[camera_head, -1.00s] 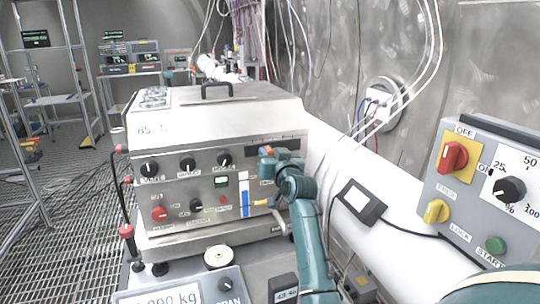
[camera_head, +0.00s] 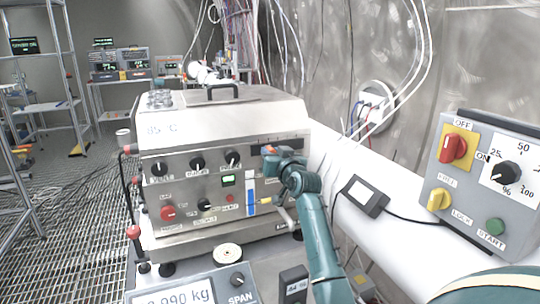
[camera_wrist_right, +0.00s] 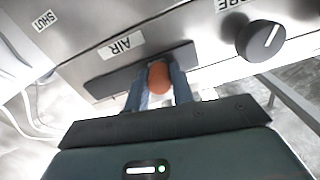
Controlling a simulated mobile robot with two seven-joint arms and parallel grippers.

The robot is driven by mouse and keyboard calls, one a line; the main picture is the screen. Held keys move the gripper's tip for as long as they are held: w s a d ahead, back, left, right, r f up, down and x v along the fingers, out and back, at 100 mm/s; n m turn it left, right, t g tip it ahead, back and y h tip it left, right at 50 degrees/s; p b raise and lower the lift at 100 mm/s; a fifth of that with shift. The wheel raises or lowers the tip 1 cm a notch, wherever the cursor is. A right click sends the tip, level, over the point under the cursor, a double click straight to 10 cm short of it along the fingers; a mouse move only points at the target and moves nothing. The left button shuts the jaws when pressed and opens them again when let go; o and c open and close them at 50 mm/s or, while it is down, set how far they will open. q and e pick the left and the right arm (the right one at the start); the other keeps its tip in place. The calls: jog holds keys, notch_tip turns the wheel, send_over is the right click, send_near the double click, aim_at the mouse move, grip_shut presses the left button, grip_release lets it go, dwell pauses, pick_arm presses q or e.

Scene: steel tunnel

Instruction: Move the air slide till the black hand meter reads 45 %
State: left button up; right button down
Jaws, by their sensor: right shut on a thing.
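The air slide has an orange knob (camera_wrist_right: 160,77) in a dark slot plate (camera_wrist_right: 105,83), under the label AIR in the right wrist view. In the head view the slot (camera_head: 292,143) is at the upper right of the steel machine's front. My right gripper (camera_head: 269,152) is shut on the knob, one finger on each side, near the slot's left part in that view. A small black meter (camera_head: 293,286) with a lit display stands at the bottom; its digits look like 44 but are too small to be sure. My left gripper is out of view.
Another black device with a pale screen (camera_head: 363,195) lies on the white pipe. A grey switch box (camera_head: 470,214) stands at the right. A scale (camera_head: 190,292) is in front of the steel machine (camera_head: 215,120).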

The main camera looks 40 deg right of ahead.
jog(key=c, duration=1.2)
grip_release()
jog(key=shift+s, duration=0.1)
jog(key=b+v, duration=0.2)
jog(key=v, duration=1.1)
jog(key=shift+f, duration=0.15)
